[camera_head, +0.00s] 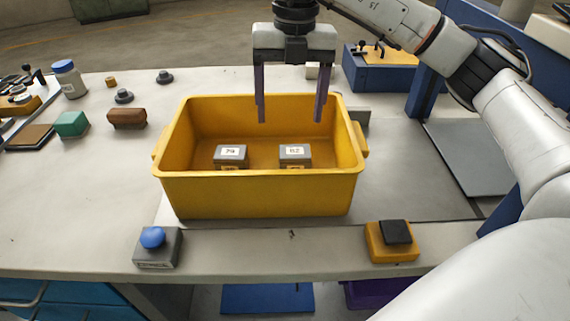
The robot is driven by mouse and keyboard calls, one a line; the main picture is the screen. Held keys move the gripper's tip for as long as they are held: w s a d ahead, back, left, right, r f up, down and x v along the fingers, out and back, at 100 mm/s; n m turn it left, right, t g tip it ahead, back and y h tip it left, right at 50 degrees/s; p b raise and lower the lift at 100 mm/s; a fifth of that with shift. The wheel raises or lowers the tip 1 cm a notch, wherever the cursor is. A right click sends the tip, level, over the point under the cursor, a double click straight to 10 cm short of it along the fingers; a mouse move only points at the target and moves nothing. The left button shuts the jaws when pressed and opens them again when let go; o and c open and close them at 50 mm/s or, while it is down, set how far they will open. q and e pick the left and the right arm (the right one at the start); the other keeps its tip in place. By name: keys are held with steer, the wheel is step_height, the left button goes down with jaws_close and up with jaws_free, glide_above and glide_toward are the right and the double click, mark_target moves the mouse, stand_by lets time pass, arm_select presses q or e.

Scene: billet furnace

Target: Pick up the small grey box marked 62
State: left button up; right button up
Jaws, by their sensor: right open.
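The small grey box marked 62 (295,154) lies inside the yellow bin (255,191), right of the middle of its floor. A like grey box marked 79 (231,154) lies to its left with a gap between them. The lower fronts of both boxes are partly hidden by the bin's front wall. My right gripper (291,110) points down over the back part of the bin, fingers apart with nothing between them. It is behind and above the box marked 62, not touching it. My left gripper is not in view.
A grey switch box with a blue button (153,240) and a yellow block with a black top (394,240) stand in front of the bin. A green block (71,124), a brown block (127,118) and a jar (69,79) stand at left. A blue box (380,70) stands behind right.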

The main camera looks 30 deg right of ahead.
glide_above(295, 151)
steer(key=f, duration=0.4)
steer(key=shift+w, duration=0.3)
steer(key=shift+s+f+p, duration=0.15)
steer(key=shift+f+p, duration=0.05)
steer(key=shift+f, duration=1.35)
steer(key=shift+s+f+p, duration=0.1)
steer(key=shift+f+p, duration=0.1)
steer(key=shift+f, duration=1.3)
steer(key=c, duration=1.3)
